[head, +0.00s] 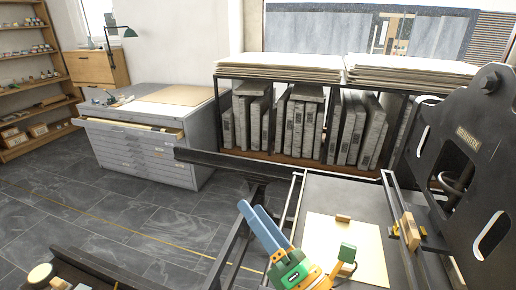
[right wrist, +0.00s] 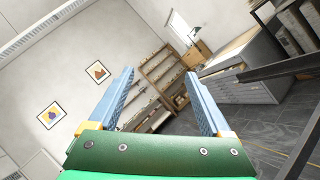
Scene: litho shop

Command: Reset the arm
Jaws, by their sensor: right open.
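My right gripper (head: 250,208) shows at the bottom middle of the head view, with blue fingers and a green, orange and teal hand. Its fingers point up and to the left, over the left side of the press bed. In the right wrist view the two fingers of my right gripper (right wrist: 160,73) stand wide apart with nothing between them. That view is tilted and looks past the fingers to the wall and shelves across the room. My left gripper shows in neither view.
The press (head: 467,140) stands at right; its bed carries a cream sheet (head: 325,238) and small wooden blocks. A rack of stone slabs (head: 300,125) stands behind. A grey flat-file cabinet (head: 140,150) is at left, with open floor (head: 120,215) before it.

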